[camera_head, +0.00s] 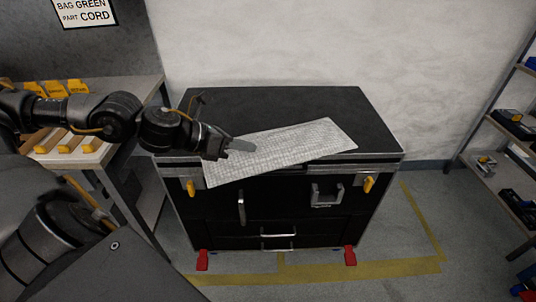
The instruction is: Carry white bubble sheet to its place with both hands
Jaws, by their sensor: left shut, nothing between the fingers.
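The white bubble sheet (305,140) lies slantwise on the dark top of a black wheeled case (290,104). Its left front part reaches over the case's front edge, and its right end rests near the top's right side. My left gripper (247,146) comes in from the left, and its fingers show over the sheet's left part. The fingers are shut with nothing between them. I cannot tell whether they touch the sheet. My right gripper is not in view.
A bench with yellow-fronted bins (62,88) stands at left. Shelves (510,150) with dark items stand at right. The case has yellow latches (369,184), metal handles and red feet (350,256). Yellow tape (350,271) marks the floor. The back of the case's top is clear.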

